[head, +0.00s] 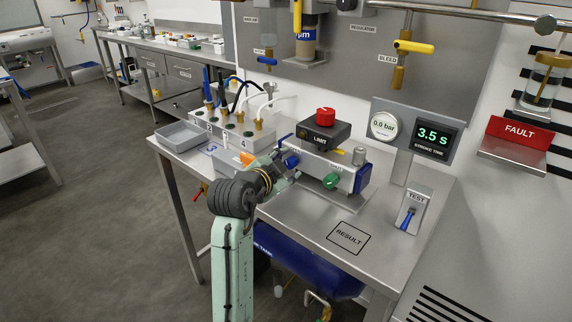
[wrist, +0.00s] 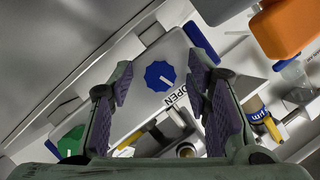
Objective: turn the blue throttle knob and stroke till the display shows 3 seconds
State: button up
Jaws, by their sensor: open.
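The blue knob (head: 291,160) sits on the near face of the actuator block (head: 345,183), at its left end. In the wrist view the blue knob (wrist: 160,76) shows a white pointer line and the word OPEN beside it. My gripper (head: 286,172) is close to it in the head view. In the wrist view my gripper's open fingers (wrist: 158,75) lie either side of the knob, with a gap to each; depth is hard to tell. The stroke-time display (head: 432,137) reads 3.5 s. The TEST switch (head: 408,218) has a blue lever.
A green knob (head: 331,181) is on the same block, right of the blue one. The red LIMIT knob (head: 325,116) stands behind. A gauge (head: 383,125) reads 0.0 bar. A red FAULT sign (head: 519,132) is at right. The bench around the RESULT square (head: 348,238) is clear.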

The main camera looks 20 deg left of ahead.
jog(key=shift+c, duration=0.3)
grip_shut()
jog(key=shift+f+m+b, duration=0.3)
jog(key=shift+b, duration=0.75)
jog(key=m+b, duration=0.1)
jog(key=b, duration=0.2)
jog(key=shift+f+t, duration=0.15)
jog(key=shift+t, duration=0.15)
jog(key=m+y+b, duration=0.1)
jog(key=b, duration=0.2)
jog(key=shift+r+m+t+b, duration=0.4)
jog(key=shift+m+b, duration=0.2)
jog(key=shift+b, duration=0.2)
jog(key=shift+o, duration=0.3)
grip_release()
